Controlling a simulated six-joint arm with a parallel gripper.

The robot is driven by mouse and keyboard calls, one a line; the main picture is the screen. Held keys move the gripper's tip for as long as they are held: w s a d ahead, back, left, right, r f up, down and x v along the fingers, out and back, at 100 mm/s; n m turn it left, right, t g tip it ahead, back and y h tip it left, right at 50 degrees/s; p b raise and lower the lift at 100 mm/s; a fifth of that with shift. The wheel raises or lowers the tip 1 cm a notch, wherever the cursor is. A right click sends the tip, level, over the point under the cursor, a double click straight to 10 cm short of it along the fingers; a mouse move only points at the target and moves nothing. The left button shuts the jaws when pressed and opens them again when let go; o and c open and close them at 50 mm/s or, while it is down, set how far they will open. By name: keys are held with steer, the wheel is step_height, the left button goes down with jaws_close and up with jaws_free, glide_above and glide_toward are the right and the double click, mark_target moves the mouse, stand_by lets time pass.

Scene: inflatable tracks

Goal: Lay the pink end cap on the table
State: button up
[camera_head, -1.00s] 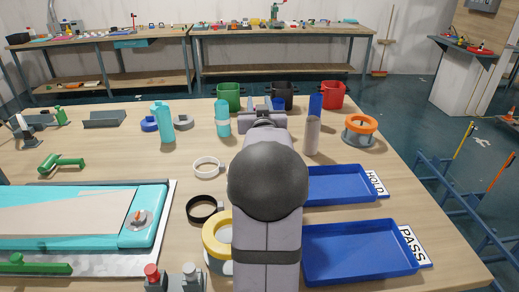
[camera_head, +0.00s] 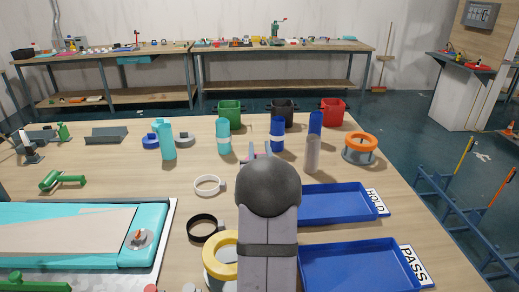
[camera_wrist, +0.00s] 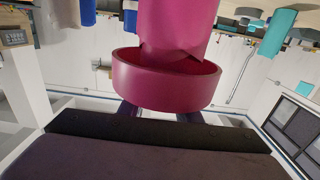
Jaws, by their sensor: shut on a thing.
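The pink end cap (camera_wrist: 165,78) fills the upper middle of the wrist view. It is a deep pink piece with a wide round collar and a narrower body running out of the top of the picture. My gripper (camera_wrist: 158,114) is shut on it, with dark finger parts showing just below and behind the collar. In the head view my arm hides the cap, and only small tips of the gripper (camera_head: 256,153) show past the round grey joint. The wooden table (camera_head: 120,180) lies beneath.
Blue HOLD (camera_head: 335,203) and PASS (camera_head: 350,268) trays lie right of my arm. A white ring (camera_head: 208,185), black ring (camera_head: 205,228) and yellow ring (camera_head: 218,255) lie left. Several bottles stand beyond, including a teal one (camera_head: 223,136). Some bare wood shows between them.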

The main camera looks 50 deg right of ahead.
steer(key=shift+f+b, duration=0.3)
steer(key=shift+f, duration=0.1)
steer(key=o, duration=1)
steer(key=shift+r+p, duration=0.15)
steer(key=shift+p, duration=0.3)
steer(key=shift+s+a, duration=0.15)
steer(key=b+v, duration=0.1)
steer(key=v, duration=0.2)
steer(key=b+v, duration=0.1)
steer(key=v, duration=0.1)
steer(key=shift+s+a+f+b, duration=0.1)
steer(key=shift+a+f+b, duration=0.05)
steer(key=shift+f+b, duration=0.2)
steer(key=shift+o, duration=0.6)
steer(key=shift+v, duration=0.8)
